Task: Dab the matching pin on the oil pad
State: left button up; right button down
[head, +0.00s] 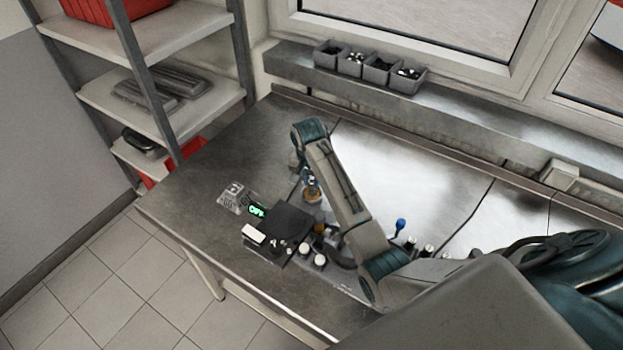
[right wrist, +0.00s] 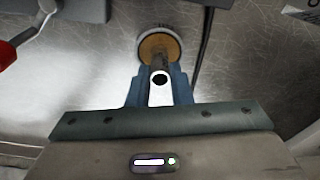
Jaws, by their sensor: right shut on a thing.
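My right gripper (head: 312,188) reaches down at the middle of the bench in the head view. In the right wrist view its blue fingers (right wrist: 160,82) are shut on a pin (right wrist: 160,92), a pale tube with a dark hole in its near end. The oil pad (right wrist: 160,46), a round amber pad in a pale-rimmed dish, lies just beyond the pin. The pad also shows below the fingers in the head view (head: 313,198). The pin's far end overlaps the pad in the picture; I cannot tell whether they touch. My left gripper is not in view.
A green-lit display (head: 257,211) and a dark block (head: 291,222) with several small cylinders stand close by. A blue-headed tool (head: 400,225) stands to the right. Small bins (head: 408,80) line the back ledge. The bench's left side (head: 215,165) is clear.

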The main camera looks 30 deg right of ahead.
aim_at(311, 182)
jog(key=shift+f, duration=0.4)
dwell(0.5)
jog(key=shift+r+p, duration=0.5)
jog(key=shift+r, duration=3.05)
